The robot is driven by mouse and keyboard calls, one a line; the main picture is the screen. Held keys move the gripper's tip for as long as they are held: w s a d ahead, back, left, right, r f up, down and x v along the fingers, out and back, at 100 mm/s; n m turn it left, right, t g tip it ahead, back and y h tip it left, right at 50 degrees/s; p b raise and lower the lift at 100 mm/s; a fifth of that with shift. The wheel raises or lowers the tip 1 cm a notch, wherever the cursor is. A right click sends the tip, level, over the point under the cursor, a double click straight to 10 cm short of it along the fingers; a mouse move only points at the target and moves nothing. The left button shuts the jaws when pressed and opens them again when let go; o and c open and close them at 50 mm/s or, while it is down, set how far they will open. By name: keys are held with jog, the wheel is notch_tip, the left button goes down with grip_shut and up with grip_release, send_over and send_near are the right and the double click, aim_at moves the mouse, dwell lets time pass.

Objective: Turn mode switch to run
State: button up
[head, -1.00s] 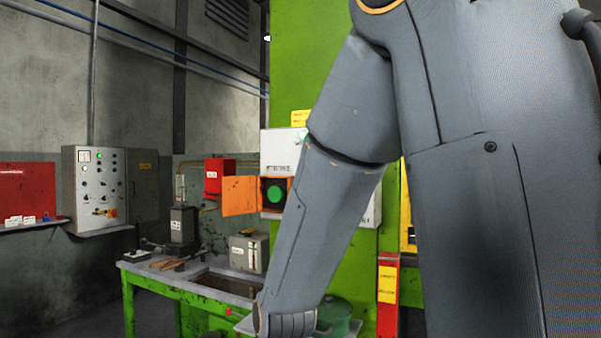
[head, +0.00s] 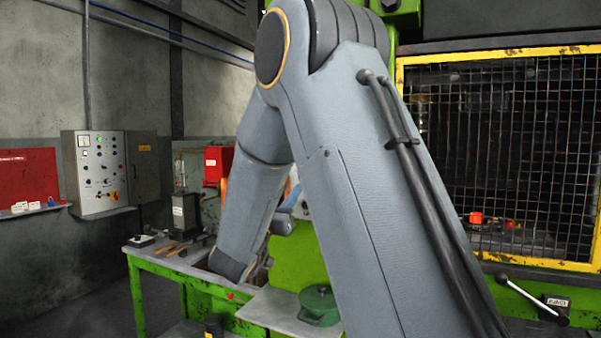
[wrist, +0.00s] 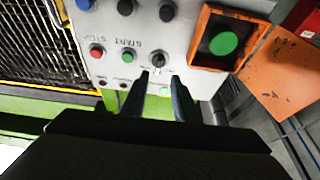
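The wrist view shows a pale control panel (wrist: 190,80) with a black knob (wrist: 160,58) that has small lettering below it, too small to read. It looks like the mode switch; its setting is unclear. My gripper (wrist: 163,78) is open, its two dark fingers apart and pointing at the panel just below the knob. Nothing is between the fingers, and I cannot tell whether they touch the panel. In the head view my arm hides this panel and the gripper's fingers.
Beside the knob are a green START button (wrist: 129,57) and a red STOP button (wrist: 97,52). A large green button (wrist: 222,43) sits in an orange box with an open orange door (wrist: 275,80).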

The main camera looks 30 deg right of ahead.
jog(key=p+x, duration=0.3)
jog(key=x, duration=0.4)
jog(key=shift+d+r, duration=0.3)
grip_shut()
